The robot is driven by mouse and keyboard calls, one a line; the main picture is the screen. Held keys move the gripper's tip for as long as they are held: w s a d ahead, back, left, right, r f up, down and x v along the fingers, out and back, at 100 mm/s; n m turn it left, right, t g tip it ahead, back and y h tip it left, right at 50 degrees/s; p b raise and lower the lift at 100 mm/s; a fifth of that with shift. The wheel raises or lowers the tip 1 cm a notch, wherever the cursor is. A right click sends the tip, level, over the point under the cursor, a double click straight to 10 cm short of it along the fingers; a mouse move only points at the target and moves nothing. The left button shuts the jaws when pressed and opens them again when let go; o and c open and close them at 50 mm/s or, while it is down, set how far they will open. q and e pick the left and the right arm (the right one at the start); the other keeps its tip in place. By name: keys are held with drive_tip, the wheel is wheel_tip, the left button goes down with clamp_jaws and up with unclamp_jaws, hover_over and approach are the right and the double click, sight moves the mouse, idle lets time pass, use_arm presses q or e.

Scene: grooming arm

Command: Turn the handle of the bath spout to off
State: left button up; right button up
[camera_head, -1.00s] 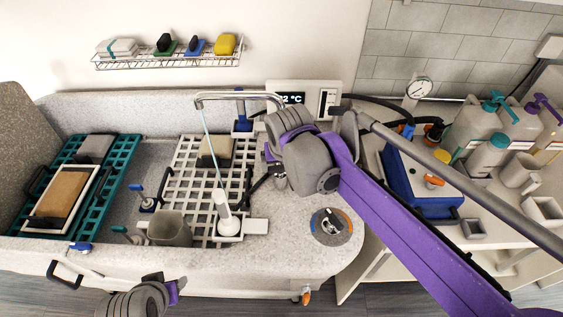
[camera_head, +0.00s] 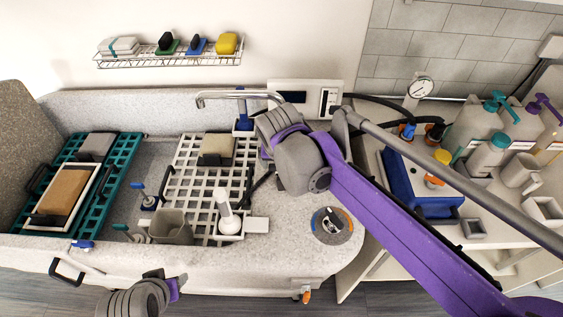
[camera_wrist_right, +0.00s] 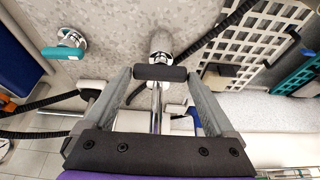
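The chrome bath spout (camera_head: 225,95) reaches left over the tub from the back wall; no water stream shows below it. In the right wrist view, a chrome fitting (camera_wrist_right: 161,44) carries a dark crossbar handle (camera_wrist_right: 160,73). My right gripper (camera_wrist_right: 160,78) has its fingers wide apart, one at each end of the crossbar; I cannot tell whether they touch it. In the head view my right wrist hides these fingers and the handle. My left gripper (camera_head: 155,275) is low in front of the tub's front edge, and its fingers are not clear.
The tub holds a white grid (camera_head: 205,190), a teal grid (camera_head: 112,178) and a grey cup (camera_head: 171,226). A dark display panel (camera_head: 294,97) is on the back wall. A teal-handled valve (camera_wrist_right: 67,48) is near the right gripper. Bottles (camera_head: 487,155) stand at right.

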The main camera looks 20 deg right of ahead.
drive_tip(key=shift+o, duration=0.3)
drive_tip(key=v, duration=1)
drive_tip(key=shift+s+r+p, duration=0.2)
drive_tip(key=shift+r+p, duration=0.1)
drive_tip(key=shift+r, duration=0.05)
drive_tip(key=shift+a, duration=0.1)
